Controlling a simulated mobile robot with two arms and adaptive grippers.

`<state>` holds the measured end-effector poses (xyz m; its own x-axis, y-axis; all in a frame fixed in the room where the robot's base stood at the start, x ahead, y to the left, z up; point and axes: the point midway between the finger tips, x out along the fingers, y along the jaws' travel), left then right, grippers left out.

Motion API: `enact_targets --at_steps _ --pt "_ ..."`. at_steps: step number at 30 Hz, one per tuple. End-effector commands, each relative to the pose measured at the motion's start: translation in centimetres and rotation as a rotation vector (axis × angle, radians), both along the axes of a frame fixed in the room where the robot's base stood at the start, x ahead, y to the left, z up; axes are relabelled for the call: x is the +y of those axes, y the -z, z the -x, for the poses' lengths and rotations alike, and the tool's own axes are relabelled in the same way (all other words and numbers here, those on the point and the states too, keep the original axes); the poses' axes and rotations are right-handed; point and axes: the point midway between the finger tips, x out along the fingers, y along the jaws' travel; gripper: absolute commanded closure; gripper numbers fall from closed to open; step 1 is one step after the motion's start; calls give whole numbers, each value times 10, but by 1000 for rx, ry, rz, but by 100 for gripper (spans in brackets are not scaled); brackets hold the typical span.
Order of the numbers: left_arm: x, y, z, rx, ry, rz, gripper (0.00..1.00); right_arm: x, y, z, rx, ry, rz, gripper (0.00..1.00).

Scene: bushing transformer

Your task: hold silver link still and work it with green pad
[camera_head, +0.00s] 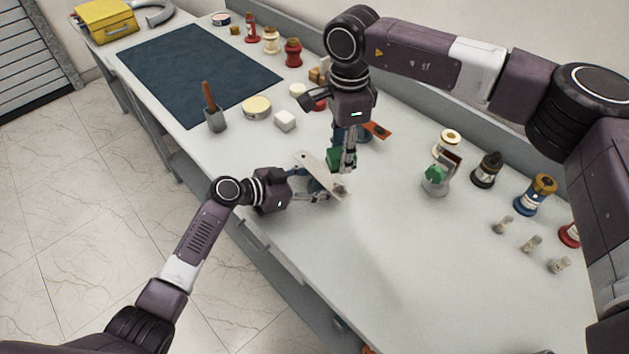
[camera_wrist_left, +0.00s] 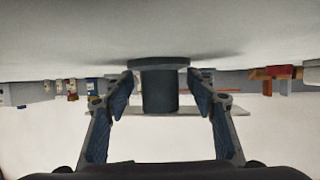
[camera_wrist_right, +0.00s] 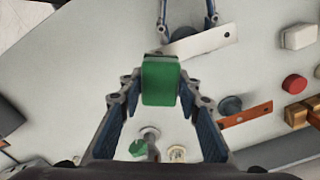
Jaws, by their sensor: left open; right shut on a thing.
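The silver link (camera_head: 318,172) is a flat pale bar with a hole near an end; it lies at mid-table in the head view. It also shows in the right wrist view (camera_wrist_right: 205,41). A dark cylindrical stand (camera_wrist_left: 160,88) with a wide foot appears at the link in the left wrist view. My left gripper (camera_wrist_left: 163,82) is open, with a finger on each side of this stand, apart from it. My right gripper (camera_wrist_right: 160,85) is shut on the green pad (camera_wrist_right: 160,78), close beside the link. I cannot tell whether pad and link touch. The pad is partly hidden in the head view (camera_head: 334,157).
A copper-coloured link (camera_head: 377,130) lies just behind my right gripper. A grey holder (camera_head: 436,187) with a green top stands to the right, near several bushings. A white block (camera_head: 285,121), a round tin (camera_head: 257,107) and a dark mat (camera_head: 195,70) lie left.

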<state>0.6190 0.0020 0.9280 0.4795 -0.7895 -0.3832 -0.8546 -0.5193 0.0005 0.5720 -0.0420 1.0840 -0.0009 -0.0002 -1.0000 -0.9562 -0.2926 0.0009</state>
Motion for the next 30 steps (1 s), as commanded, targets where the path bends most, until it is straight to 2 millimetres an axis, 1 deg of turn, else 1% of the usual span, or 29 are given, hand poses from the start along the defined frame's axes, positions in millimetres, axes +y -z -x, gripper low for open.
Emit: enact_targets --at_steps 5,19,30 --pt "0 0 0 0 0 0 48 0 0 0 0 0 0 88" --pt "1 1 0 1 0 -2 100 0 0 0 0 0 0 88" --pt "1 2 1 3 1 -3 100 -1 1 1 1 0 0 88"
